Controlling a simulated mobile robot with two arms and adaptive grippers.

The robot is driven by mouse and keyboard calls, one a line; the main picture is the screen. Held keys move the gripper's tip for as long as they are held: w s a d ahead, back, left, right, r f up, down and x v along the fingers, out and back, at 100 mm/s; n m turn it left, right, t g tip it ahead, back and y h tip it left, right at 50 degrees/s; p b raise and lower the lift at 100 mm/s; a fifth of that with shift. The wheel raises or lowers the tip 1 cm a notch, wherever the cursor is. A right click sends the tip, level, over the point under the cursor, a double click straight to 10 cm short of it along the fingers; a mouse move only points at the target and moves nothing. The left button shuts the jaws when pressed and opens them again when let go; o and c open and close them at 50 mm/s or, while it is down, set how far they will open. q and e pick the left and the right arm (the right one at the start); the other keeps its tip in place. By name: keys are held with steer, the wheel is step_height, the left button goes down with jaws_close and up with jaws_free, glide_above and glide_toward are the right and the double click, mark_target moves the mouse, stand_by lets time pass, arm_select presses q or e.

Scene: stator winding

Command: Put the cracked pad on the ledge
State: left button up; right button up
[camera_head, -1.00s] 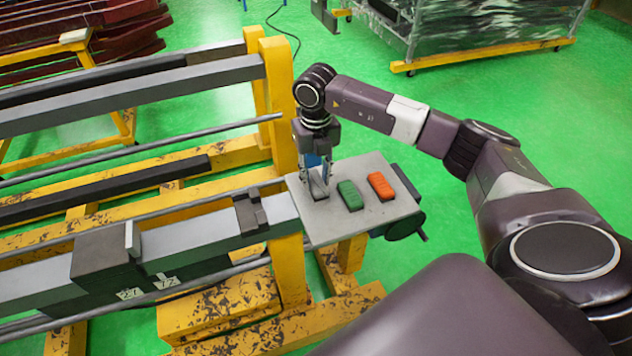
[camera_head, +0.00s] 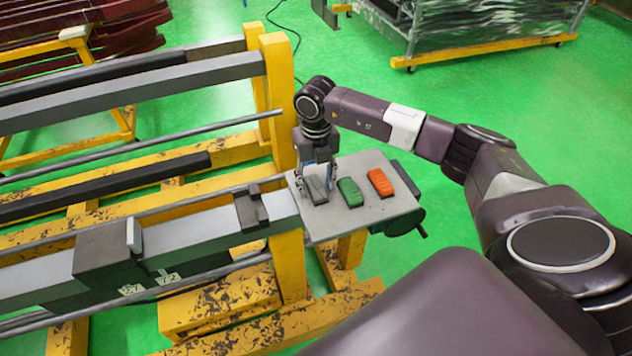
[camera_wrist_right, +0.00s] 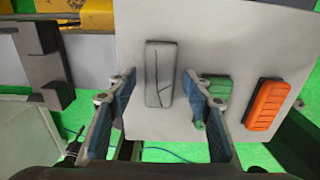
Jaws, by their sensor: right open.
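The cracked pad (camera_wrist_right: 159,73) is a grey block with dark crack lines, lying flat on a light grey plate (camera_wrist_right: 190,30). In the head view the pad (camera_head: 317,190) is at the plate's left side, partly covered by my gripper. My right gripper (camera_head: 317,180) is open and points down over the pad. In the right wrist view its fingers (camera_wrist_right: 160,82) are on either side of the pad's near part, with no clear contact. Which surface is the ledge, I cannot tell. My left gripper is not in view.
A green pad (camera_head: 349,192) and an orange pad (camera_head: 380,182) lie to the right on the same plate; in the wrist view the right finger partly hides the green one. A dark bracket (camera_head: 250,210) sits on the grey beam to the left. Yellow posts (camera_head: 278,100) stand close by.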

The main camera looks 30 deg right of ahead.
mark_target(316, 185)
steer(key=shift+r, duration=0.1)
steer(key=shift+r, duration=0.25)
step_height(316, 185, up, 12)
steer(key=b, duration=0.2)
steer(key=shift+f+b, duration=0.15)
steer(key=shift+b, duration=0.15)
